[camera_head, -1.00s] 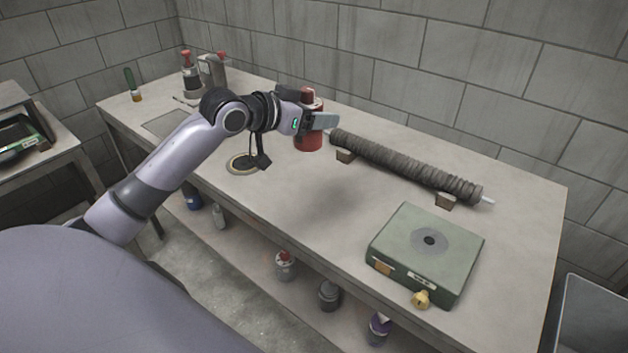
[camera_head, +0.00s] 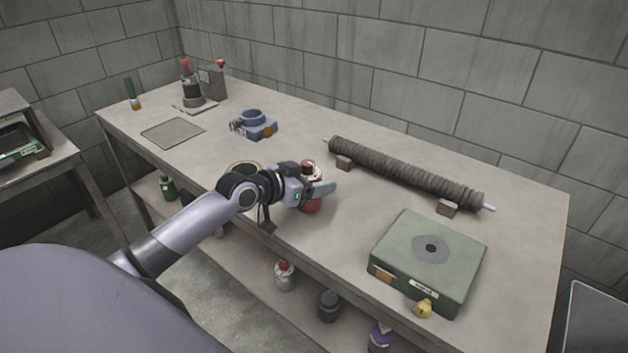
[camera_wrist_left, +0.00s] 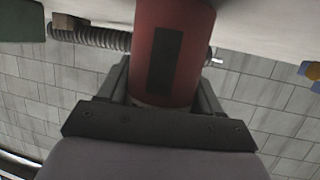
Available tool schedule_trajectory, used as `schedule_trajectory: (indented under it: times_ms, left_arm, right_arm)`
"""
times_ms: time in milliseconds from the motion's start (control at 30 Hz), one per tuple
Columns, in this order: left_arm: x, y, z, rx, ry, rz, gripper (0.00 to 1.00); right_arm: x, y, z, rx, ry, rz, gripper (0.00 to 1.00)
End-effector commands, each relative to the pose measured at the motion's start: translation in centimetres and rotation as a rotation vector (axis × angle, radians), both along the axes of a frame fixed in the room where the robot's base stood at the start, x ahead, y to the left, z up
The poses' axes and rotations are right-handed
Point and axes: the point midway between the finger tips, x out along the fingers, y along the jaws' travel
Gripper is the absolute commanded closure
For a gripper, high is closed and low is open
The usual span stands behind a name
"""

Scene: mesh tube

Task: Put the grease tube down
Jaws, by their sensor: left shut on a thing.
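In the left wrist view the red tube (camera_wrist_left: 172,50), with a dark label, stands between the fingers of my left gripper (camera_wrist_left: 165,90). I cannot tell whether its base touches the bench top. My right gripper is in neither view.
A coiled grey mesh tube (camera_head: 405,172) rests on small blocks behind the gripper. A green box (camera_head: 455,250) with a padlock stands to the right. A blue clamp (camera_head: 256,125) and a flat tray (camera_head: 172,132) lie to the left. Several bottles stand on the lower shelf.

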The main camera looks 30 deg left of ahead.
Motion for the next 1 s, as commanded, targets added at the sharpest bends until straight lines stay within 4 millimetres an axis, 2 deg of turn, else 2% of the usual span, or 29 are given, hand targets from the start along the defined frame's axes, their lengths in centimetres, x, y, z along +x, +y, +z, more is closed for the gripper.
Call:
schedule_trajectory:
  times_ms: [233, 267, 333, 733, 1000]
  left_arm:
    - [0.0, 0.0, -0.2, 0.001, -0.001, 0.000, 0.71]
    - [0.0, 0.0, -0.3, 0.000, 0.000, 0.000, 0.32]
    - [0.0, 0.0, -0.2, 0.000, 0.000, 0.000, 0.10]
    - [-0.1, 0.0, 0.2, 0.000, 0.001, 0.000, 0.10]
    - [-3.2, 0.9, 1.2, 0.005, 0.004, -0.002, 0.10]
  right_arm:
    - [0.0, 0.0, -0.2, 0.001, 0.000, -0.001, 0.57]
    - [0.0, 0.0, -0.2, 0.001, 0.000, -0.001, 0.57]
    - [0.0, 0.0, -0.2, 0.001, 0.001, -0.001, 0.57]
    - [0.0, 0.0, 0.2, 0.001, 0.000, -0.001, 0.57]
    - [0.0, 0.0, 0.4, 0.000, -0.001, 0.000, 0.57]
